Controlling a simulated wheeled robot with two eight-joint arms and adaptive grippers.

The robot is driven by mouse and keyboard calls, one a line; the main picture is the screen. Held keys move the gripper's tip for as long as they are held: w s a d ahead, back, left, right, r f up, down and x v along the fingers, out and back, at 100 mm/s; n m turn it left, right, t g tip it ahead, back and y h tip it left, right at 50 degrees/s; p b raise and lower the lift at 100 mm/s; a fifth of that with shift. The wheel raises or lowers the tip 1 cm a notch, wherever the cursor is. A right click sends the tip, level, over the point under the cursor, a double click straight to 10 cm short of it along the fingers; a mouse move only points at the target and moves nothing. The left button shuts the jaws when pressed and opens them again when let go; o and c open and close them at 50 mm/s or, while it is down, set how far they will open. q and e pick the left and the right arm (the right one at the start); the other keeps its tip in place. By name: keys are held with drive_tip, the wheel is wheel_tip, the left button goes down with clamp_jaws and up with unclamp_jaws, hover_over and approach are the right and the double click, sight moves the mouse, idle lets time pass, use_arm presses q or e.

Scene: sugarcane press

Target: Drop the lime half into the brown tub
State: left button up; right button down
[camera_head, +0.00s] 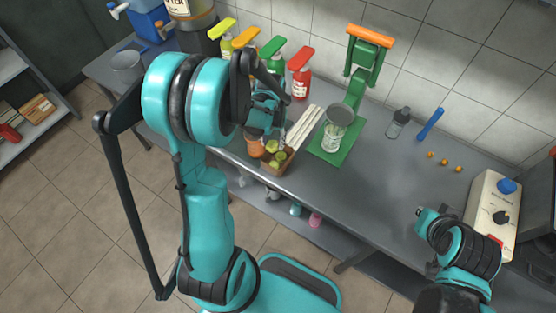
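The brown tub (284,170) stands near the front edge of the counter, left of centre. Green lime halves (280,156) show in its top; I cannot tell any one apart as the lime half of the task. My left gripper (279,140) points down just above the tub's back rim. Its fingers are small and partly covered by my own arm, so I cannot tell whether they are open or hold a lime half. My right gripper (421,212) is low over the counter's front edge at the right, far from the tub.
An orange-brown container (254,148) stands left of the tub. Pale cane sticks (305,127) lie behind it. A green press (352,95) with a glass (331,138) stands to the right. Bottles (300,81) line the back. The counter's middle right (385,170) is clear.

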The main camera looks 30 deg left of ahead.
use_arm(q)
drive_tip(key=shift+o, duration=0.9)
wheel_tip(320, 180, up, 12)
drive_tip(key=s+d+f+m+t+b, duration=0.1)
drive_tip(key=s+d+t+b, duration=0.4)
drive_tip(key=s+d, duration=0.5)
drive_tip(key=shift+s+d+f+m+t+b, duration=0.35)
drive_tip(key=shift+s+m+t, duration=0.2)
drive_tip(key=shift+t, duration=0.55)
